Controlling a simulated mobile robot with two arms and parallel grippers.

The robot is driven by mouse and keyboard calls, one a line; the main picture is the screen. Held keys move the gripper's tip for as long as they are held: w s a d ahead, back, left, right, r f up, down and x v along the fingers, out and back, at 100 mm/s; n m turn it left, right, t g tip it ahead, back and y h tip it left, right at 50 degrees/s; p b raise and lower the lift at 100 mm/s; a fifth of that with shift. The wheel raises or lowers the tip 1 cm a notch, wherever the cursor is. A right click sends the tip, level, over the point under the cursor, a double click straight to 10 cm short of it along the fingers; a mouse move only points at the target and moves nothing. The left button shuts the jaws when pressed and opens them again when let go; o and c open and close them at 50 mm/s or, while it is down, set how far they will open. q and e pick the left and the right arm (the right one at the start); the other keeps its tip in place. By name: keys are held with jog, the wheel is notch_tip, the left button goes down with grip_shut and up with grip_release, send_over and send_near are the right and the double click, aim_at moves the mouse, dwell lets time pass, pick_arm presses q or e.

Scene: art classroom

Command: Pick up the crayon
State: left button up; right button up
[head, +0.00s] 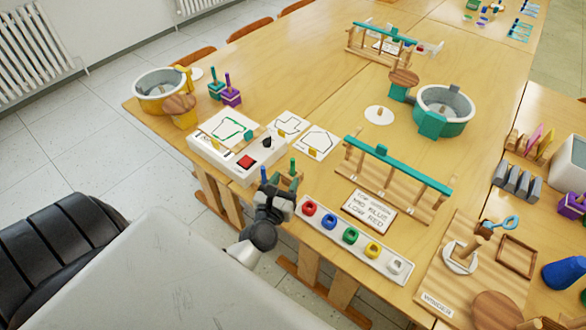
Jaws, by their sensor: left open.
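My left gripper (280,190) is at the front edge of the wooden table, beside the white tray. It is open. Two thin upright crayon-like sticks show right behind it, a blue one (263,173) and a green one (292,166). The gripper covers their lower parts, and I cannot tell whether it touches either. My right gripper is not in view.
A white box with a red button (245,162) stands left of the gripper. A white tray with several coloured rings (329,222) lies to the right. A teal-topped wooden rack (397,166) and a white-and-teal tub (445,104) stand farther back. Bare tabletop (300,80) shows at the back.

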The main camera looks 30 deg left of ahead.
aim_at(292, 168)
pick_arm(q)
jog(key=x, duration=0.4)
jog(key=f+x, duration=0.1)
jog(key=x, duration=0.1)
jog(key=shift+w+a+p, duration=0.2)
jog(key=shift+w+p, duration=0.15)
jog(key=shift+s, duration=0.1)
grip_shut()
